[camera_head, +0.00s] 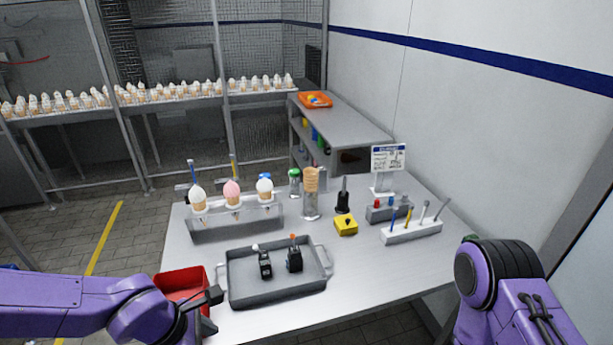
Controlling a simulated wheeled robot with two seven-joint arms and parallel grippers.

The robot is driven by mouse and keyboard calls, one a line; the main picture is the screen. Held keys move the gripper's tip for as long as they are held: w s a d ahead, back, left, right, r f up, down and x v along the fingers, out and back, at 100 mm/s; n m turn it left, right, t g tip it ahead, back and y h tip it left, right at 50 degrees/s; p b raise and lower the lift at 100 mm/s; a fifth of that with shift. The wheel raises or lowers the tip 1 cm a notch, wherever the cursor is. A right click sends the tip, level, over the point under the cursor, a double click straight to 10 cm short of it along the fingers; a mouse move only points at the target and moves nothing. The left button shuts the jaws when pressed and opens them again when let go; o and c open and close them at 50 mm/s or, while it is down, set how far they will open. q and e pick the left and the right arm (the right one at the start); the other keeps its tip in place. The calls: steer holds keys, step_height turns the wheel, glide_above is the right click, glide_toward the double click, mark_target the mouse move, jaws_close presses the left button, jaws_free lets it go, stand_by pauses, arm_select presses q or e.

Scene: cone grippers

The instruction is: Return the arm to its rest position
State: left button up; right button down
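My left arm comes in from the lower left, and its gripper (207,300) is at the table's left front edge, over or beside a red bin (183,280). Its fingers are small and dark, and I cannot tell whether they are open or shut. My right arm is at the lower right, a purple forearm with a black ribbed joint, at the right of the table. Its gripper is out of view. The grey table (370,275) lies between the arms.
A grey tray (277,299) holds two small black devices. The table's right front is clear.

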arm_select(q)
steer(key=w+a+f+m+t+y+b, duration=0.15)
steer(key=a+f+m+y+b, duration=0.5)
steer(key=a+f, duration=0.75)
steer(key=s+d+f+m+b, duration=0.1)
steer(key=s+f+m+b, duration=0.1)
steer(key=s+f+m, duration=0.2)
steer(key=s+d+f+m+b, duration=0.1)
steer(key=s+f+m, duration=0.3)
steer(key=s+f, duration=0.6)
step_height(320, 180, down, 5)
steer(key=shift+s+f+b, duration=0.1)
steer(key=shift+s+b, duration=0.25)
steer(key=shift+b, duration=0.3)
arm_select(e)
step_height(320, 180, down, 11)
steer(key=shift+w, duration=0.25)
